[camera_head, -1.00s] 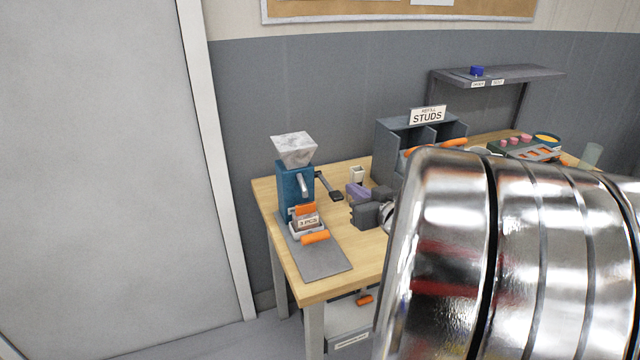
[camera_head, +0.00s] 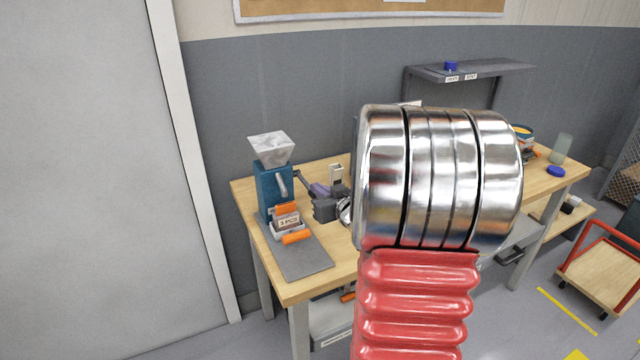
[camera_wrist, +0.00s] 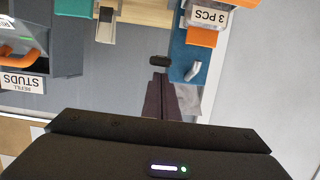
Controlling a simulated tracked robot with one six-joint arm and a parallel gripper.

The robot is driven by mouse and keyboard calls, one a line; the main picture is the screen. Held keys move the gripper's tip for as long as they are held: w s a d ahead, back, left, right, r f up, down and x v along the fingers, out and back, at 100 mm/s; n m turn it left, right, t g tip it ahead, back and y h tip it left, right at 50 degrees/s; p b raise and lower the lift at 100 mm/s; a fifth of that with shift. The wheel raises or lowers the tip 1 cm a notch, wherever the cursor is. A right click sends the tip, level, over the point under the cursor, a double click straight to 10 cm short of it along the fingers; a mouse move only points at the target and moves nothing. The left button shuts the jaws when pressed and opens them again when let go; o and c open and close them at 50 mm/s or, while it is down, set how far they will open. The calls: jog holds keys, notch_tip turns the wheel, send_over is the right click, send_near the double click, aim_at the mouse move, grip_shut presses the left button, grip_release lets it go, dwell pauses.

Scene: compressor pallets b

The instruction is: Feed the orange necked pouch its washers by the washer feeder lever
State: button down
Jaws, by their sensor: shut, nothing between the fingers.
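The washer feeder (camera_head: 269,185) is blue with a pale hopper and a silver spout, at the left end of the bench. The washer feeder lever (camera_head: 303,182) sticks out from its right side. A labelled "3 PCS" item with an orange neck (camera_head: 285,208), seemingly the pouch, stands in a holder below the spout. In the wrist view, the feeder (camera_wrist: 188,55) and orange neck (camera_wrist: 203,37) show at upper right, upside down. The lever's black end (camera_wrist: 160,61) seems just beyond my gripper (camera_wrist: 160,77), which is shut and empty. Contact cannot be told.
A dark grey clamp-like fixture (camera_head: 328,208) sits right of the feeder. The studs bin (camera_wrist: 38,45) shows in the wrist view; my arm hides most of it in the head view. A grey door (camera_head: 90,170) is at left, and a red-railed cart (camera_head: 600,275) at right.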

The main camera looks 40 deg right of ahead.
jog(key=shift+f, duration=0.35)
jog(key=f, duration=0.4)
jog(key=shift+s+f, duration=0.2)
jog(key=shift+f, duration=0.05)
jog(key=shift+r, duration=0.1)
jog(key=v, duration=1.1)
jog(key=shift+s+a, duration=0.15)
jog(key=shift+s, duration=0.05)
